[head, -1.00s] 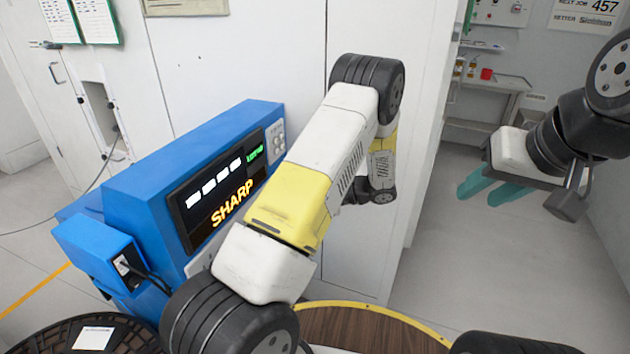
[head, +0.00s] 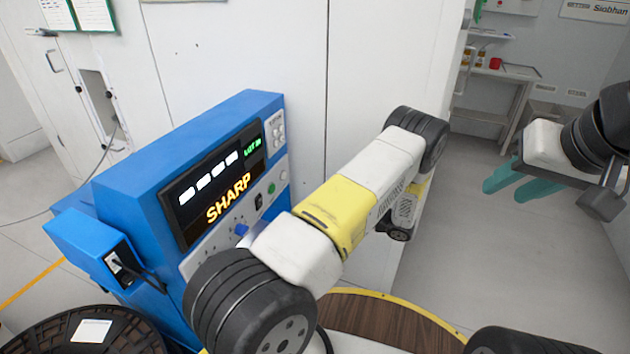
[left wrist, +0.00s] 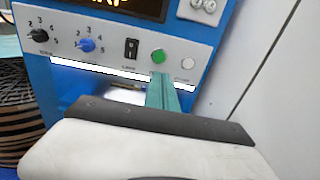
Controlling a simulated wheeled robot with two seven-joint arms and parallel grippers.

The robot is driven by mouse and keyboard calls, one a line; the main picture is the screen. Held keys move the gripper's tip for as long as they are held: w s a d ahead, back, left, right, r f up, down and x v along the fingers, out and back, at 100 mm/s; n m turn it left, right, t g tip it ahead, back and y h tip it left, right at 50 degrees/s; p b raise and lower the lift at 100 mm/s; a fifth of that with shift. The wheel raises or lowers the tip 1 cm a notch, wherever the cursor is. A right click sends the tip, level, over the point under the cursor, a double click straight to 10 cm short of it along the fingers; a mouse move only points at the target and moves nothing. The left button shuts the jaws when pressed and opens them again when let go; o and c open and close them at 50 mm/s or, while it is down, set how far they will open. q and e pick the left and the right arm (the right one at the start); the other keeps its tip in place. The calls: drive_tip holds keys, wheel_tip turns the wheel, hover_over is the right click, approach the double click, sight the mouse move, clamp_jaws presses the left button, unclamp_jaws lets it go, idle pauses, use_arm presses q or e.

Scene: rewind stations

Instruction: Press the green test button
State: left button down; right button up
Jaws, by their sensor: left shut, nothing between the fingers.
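The green test button (left wrist: 158,56) is a round button on the grey control panel of the blue machine (head: 130,185). In the left wrist view it sits between a black rocker switch (left wrist: 131,50) and a white button (left wrist: 187,63). My left gripper (left wrist: 161,77) has its teal fingers shut and empty, with the tips just below the green button in the picture. I cannot tell whether they touch the panel. In the head view the left gripper is hidden. My right gripper (head: 504,190) is open and empty, above the floor at the right.
The panel also carries a blue knob (left wrist: 87,45) and a black knob (left wrist: 39,36). A lit SHARP display (head: 215,185) is above them. A black reel (head: 55,335) lies at the lower left. A round brown table (head: 385,325) stands below my left arm. White cabinets stand behind.

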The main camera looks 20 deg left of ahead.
sight(273, 189)
use_arm(q)
drive_tip(key=a, duration=0.9)
drive_tip(key=w+a, duration=0.1)
drive_tip(key=a, duration=0.3)
drive_tip(key=shift+a, duration=0.2)
drive_tip(key=shift+a+r, duration=0.1)
drive_tip(key=shift+a, duration=0.9)
drive_tip(key=d, duration=1.4)
drive_tip(key=shift+s+d, duration=0.35)
drive_tip(key=shift+s, duration=0.1)
